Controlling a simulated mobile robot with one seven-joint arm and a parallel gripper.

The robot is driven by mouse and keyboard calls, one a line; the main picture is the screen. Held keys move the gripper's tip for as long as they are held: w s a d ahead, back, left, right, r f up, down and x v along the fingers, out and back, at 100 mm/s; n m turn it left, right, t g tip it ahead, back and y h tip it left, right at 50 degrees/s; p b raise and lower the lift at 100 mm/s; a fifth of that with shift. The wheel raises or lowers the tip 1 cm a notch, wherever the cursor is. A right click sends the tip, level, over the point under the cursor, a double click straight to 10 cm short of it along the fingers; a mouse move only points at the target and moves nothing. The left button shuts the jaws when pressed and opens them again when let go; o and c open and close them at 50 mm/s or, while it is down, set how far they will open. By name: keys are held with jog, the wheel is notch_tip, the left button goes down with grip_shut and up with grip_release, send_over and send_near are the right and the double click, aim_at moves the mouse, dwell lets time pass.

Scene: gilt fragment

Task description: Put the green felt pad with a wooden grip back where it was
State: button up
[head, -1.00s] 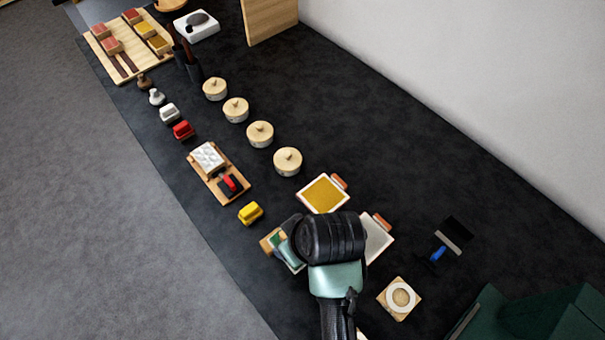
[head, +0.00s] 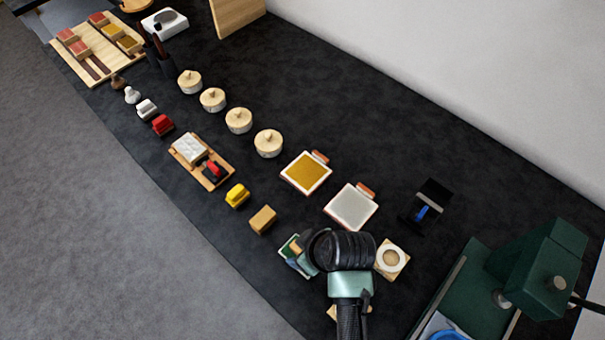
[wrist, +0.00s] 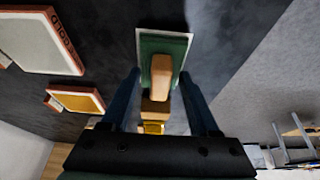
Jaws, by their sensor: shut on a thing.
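My gripper (head: 302,252) is at the lower middle of the head view, above the dark table. It is shut on the green felt pad (head: 292,262). In the wrist view the green pad (wrist: 165,44), with a pale edge, lies between the fingertips (wrist: 160,74). Its tan wooden grip (wrist: 161,74) points toward the camera's lower side. The gripper hides part of the pad in the head view. I cannot tell whether the pad touches the table.
A wooden block (head: 262,220) and a yellow piece (head: 237,195) lie up-left of the gripper. A white-grey tray (head: 350,208) and a gold tray (head: 306,173) lie above it. A ringed wooden square (head: 405,260) is close right. A green machine (head: 540,270) stands farther right.

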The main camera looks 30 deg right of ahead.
jog(key=shift+f, duration=0.45)
jog(key=shift+f, duration=0.1)
jog(key=o, duration=1.2)
jog(key=v, duration=1.2)
jog(key=shift+w, duration=0.1)
